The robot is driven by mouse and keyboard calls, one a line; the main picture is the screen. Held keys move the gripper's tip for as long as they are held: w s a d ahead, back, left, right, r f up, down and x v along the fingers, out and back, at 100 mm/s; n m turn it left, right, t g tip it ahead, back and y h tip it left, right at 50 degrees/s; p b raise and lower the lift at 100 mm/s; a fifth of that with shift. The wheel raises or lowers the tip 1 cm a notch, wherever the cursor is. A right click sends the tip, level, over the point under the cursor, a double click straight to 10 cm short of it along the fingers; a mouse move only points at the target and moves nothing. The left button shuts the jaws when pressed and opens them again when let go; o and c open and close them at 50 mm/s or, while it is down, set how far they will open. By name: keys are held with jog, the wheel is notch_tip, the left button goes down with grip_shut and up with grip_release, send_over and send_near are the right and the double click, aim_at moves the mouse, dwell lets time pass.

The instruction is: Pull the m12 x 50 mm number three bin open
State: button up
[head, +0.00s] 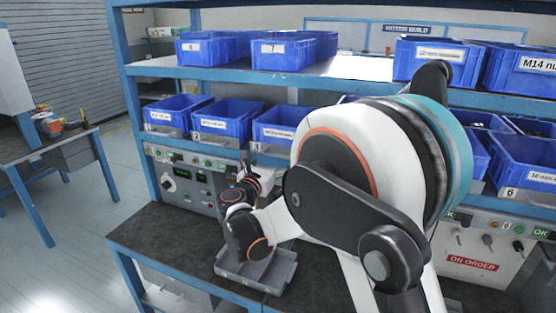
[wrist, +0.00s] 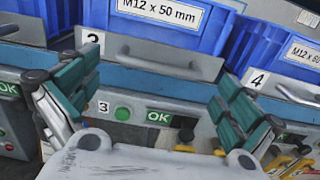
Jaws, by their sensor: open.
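The number three bin is blue with an "M12 x 50 mm" label (wrist: 160,12). Its grey front (wrist: 178,55) carries a "3" tag and a curved bar handle (wrist: 150,67). In the head view the bin (head: 281,122) sits on the lower shelf, third from the left, partly hidden at its right by my arm. My gripper (wrist: 155,88) is open in the wrist view, one green-padded finger on each side of the handle. In the head view my gripper is small and partly hidden before the bin.
Bin four (wrist: 300,50) is close at the right, and other blue bins (head: 225,115) line the shelf. A control panel (head: 185,185) with lights and switches lies below. A grey tray (head: 285,272) rests on the bench (head: 160,235) under my arm.

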jog(key=shift+x, duration=1.85)
